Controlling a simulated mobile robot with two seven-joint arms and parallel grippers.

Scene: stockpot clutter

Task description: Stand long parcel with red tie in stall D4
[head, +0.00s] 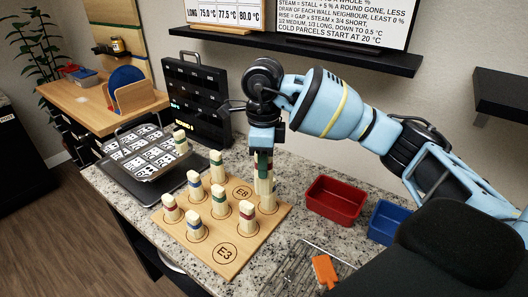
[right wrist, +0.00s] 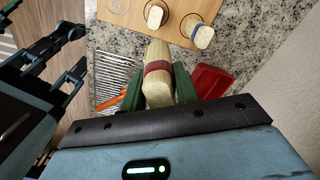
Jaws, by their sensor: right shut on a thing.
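My right gripper (head: 263,152) is above the back right part of the wooden board (head: 190,262). It is shut on a pale long parcel (right wrist: 158,52) with a red tie, which sits between the green fingers in the right wrist view. In the head view the held parcel (head: 263,184) hangs upright beneath the fingers. I cannot tell whether its foot touches the board. Several pale parcels with red, blue or green ties stand on the board, such as the red-tied one (head: 247,217) at the front right. I cannot read a D4 label.
A red bin (head: 335,200) and a blue bin (head: 388,222) stand right of the board. A wire rack (head: 290,268) with an orange thing (head: 324,270) lies in front. A tray with labelled cards (head: 145,155) and a black display (head: 195,100) stand at the left back.

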